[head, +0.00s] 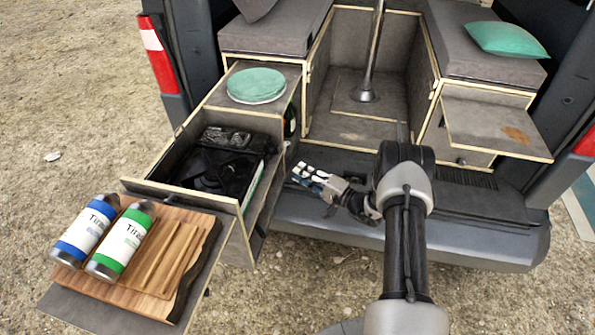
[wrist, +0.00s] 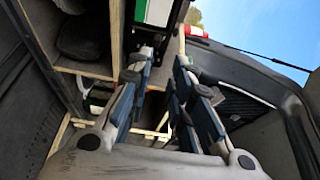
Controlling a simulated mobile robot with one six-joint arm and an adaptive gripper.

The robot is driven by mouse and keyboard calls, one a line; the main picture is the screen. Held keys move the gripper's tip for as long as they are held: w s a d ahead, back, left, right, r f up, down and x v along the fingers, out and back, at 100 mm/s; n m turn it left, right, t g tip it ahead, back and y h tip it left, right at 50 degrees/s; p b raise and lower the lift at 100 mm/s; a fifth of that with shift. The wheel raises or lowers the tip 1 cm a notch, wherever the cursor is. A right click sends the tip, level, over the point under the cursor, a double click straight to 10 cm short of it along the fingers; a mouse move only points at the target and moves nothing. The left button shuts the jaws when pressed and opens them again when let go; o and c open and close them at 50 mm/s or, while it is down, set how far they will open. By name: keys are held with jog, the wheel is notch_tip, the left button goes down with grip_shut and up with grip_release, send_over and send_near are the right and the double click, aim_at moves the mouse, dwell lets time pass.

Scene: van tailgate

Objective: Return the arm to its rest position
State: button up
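My gripper (head: 308,178) is in front of the van's rear opening, above the bumper and to the right of the pulled-out drawer. In the wrist view my gripper (wrist: 162,80) shows its two fingers apart, with nothing held between them. My arm (head: 405,215) reaches up from the bottom of the head view and bends left at the elbow toward the gripper. The fingers point left, toward the side of the drawer unit. I cannot tell from these frames how far they are from it.
The open drawer (head: 232,205) holds black gear. A cutting board (head: 180,235) with a blue can (head: 85,230) and a green can (head: 120,240) lies on the shelf at the left. A folding shelf (head: 480,125) sticks out at right. The bumper (head: 460,235) runs below my arm.

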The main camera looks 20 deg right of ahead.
dwell(0.4)
jog(key=s+a+r+n+g+y, duration=0.35)
jog(key=a+r+g, duration=0.25)
jog(key=a+r, duration=0.6)
jog(key=s+a+r+n+g+h, duration=0.1)
jog(key=s+a+r+n+g, duration=0.15)
jog(key=s+r, duration=0.35)
jog(key=s+a+r+n+g+h, duration=0.2)
jog(key=s+r+g, duration=0.2)
jog(key=s+r, duration=0.2)
jog(key=s+r+n+g+h, duration=0.1)
jog(key=s+r+h, duration=0.1)
jog(key=s, duration=0.5)
jog(key=s+r+n+h, duration=0.1)
jog(key=s+r+h, duration=0.15)
jog(key=s, duration=0.45)
jog(key=s+d+r+t+h, duration=0.1)
jog(key=s+d+t+h, duration=0.2)
jog(key=s+d+h, duration=0.3)
jog(key=shift+s+d+r+t+h, duration=0.35)
jog(key=shift+s+d, duration=0.95)
jog(key=shift+s, duration=1.05)
jog(key=shift+o, duration=0.4)
